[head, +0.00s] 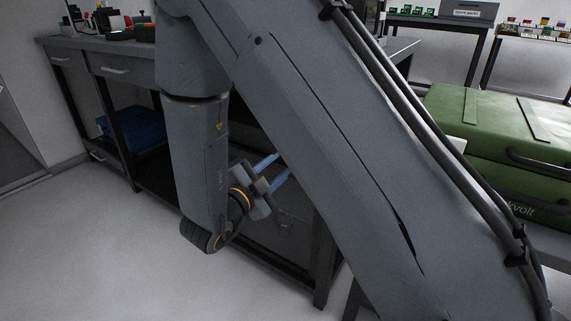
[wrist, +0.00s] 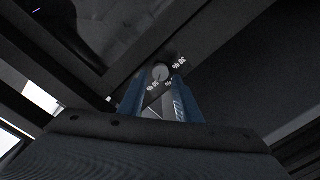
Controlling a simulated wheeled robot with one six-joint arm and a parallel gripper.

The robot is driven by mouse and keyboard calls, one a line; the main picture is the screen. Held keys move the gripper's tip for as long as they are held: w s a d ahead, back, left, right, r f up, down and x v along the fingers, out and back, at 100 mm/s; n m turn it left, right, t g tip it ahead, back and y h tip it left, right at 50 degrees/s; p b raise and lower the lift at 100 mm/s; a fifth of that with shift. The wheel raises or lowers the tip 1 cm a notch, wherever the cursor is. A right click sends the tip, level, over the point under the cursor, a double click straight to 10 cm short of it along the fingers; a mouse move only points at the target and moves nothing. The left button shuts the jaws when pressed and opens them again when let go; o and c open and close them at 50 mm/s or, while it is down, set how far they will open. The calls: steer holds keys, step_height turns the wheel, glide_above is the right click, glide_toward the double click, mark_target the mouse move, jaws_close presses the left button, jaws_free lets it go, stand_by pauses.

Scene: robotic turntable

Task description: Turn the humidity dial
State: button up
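The humidity dial (wrist: 160,73) is a small round grey knob in the wrist view, with white percent markings beside it, partly readable as 30 % and 50 %. It sits on a dark surface just beyond the tips of my gripper (wrist: 159,84). The two blue fingers stand apart, one on each side of the dial's line. I cannot tell whether they touch it. In the head view my gripper (head: 281,163) points right, its two blue fingers apart and close to my large arm link. The dial is not visible in the head view.
A grey workbench (head: 115,47) with drawers and dark legs stands behind my arm. A blue object (head: 135,130) lies on its lower shelf. A green case (head: 495,145) stands at the right. The floor (head: 90,250) at the lower left is clear.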

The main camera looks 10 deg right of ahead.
steer(key=shift+b+x, duration=0.35)
steer(key=shift+x, duration=1.15)
steer(key=shift+c, duration=0.3)
steer(key=c, duration=0.7)
steer(key=shift+p, duration=0.55)
steer(key=shift+n+g+p, duration=0.3)
steer(key=shift+n+p, duration=5.4)
steer(key=shift+p, duration=1.65)
